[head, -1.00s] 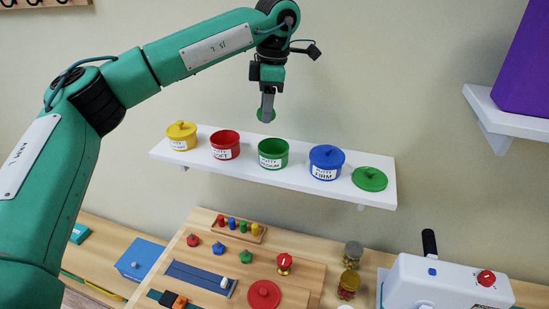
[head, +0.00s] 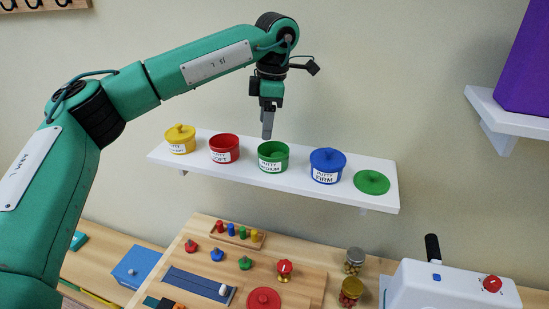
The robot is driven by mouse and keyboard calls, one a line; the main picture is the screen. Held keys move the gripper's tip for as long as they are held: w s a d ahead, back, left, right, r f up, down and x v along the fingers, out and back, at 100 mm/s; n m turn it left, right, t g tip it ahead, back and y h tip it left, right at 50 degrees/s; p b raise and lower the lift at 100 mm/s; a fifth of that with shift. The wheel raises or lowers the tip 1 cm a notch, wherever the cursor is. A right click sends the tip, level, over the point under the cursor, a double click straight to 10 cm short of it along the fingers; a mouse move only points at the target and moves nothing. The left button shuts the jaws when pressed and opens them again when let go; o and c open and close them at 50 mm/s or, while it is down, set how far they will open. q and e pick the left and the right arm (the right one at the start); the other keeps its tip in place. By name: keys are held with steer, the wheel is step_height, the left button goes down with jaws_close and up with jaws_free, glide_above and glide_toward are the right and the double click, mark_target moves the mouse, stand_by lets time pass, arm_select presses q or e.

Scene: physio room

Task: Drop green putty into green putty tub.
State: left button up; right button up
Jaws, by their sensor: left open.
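The green putty tub (head: 272,167), labelled medium, stands open on the white wall shelf (head: 225,178). The green putty (head: 275,154) shows as a rounded lump inside the tub. My left gripper (head: 267,136) is just above the tub, pointing down, open and empty. The green lid (head: 371,182) lies on the shelf at the right end. My right gripper is not in view.
Below is a wooden table (head: 205,240) with knobs and two jars. A purple object (head: 525,60) sits on another shelf (head: 505,120).

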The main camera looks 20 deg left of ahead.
arm_select(q)
step_height(320, 180, up, 14)
steer(key=d+b, duration=0.1)
steer(key=shift+w+d+f, duration=0.15)
steer(key=shift+w+d, duration=0.1)
steer(key=shift+w, duration=0.05)
steer(key=shift+f, duration=0.1)
